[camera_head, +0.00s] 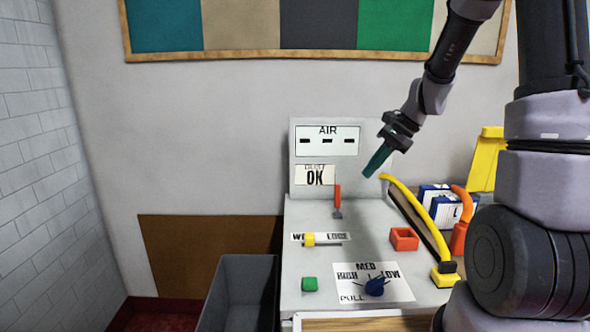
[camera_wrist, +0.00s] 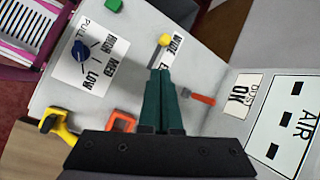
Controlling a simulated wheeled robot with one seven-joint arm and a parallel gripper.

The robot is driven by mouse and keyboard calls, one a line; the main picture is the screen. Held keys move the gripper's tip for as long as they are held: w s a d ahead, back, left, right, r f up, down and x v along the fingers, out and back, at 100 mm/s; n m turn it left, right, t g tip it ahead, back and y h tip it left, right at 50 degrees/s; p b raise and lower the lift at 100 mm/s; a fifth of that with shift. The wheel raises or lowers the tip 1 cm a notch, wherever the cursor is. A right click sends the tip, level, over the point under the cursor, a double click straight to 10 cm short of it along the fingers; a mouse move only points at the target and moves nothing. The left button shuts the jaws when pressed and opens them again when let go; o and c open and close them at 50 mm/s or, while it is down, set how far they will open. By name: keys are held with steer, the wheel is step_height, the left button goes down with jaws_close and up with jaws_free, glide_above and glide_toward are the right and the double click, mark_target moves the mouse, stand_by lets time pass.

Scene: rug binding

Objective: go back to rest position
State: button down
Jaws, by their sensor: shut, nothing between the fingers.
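My gripper (camera_head: 374,164) has teal fingers and hangs in the air above the back right of the grey bench (camera_head: 300,215), in front of the upright AIR panel (camera_head: 327,141). Its fingers point down and to the left and are closed together with nothing between them. In the wrist view my gripper (camera_wrist: 165,76) shows shut over the bench top, its tips apart from everything there.
The bench bears a red-handled tool (camera_head: 337,197), a yellow knob (camera_head: 309,239), a green block (camera_head: 309,284), a blue dial (camera_head: 375,286) and an orange square (camera_head: 404,239). A yellow-handled lever (camera_head: 420,215) runs along the right. A grey bin (camera_head: 240,290) stands left.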

steer(key=s+d+r+n+t+h, duration=0.2)
steer(key=s+r+n+t, duration=0.1)
steer(key=s+r, duration=0.6)
steer(key=s+d+r+n+t+h, duration=0.1)
steer(key=s+r+n+t+h, duration=0.1)
steer(key=s+r+n, duration=0.3)
steer(key=s+r+t, duration=0.1)
steer(key=s+r, duration=0.3)
steer(key=s, duration=0.1)
steer(key=shift+d+r, duration=0.35)
steer(key=shift+r, duration=0.05)
steer(key=shift+s, duration=0.1)
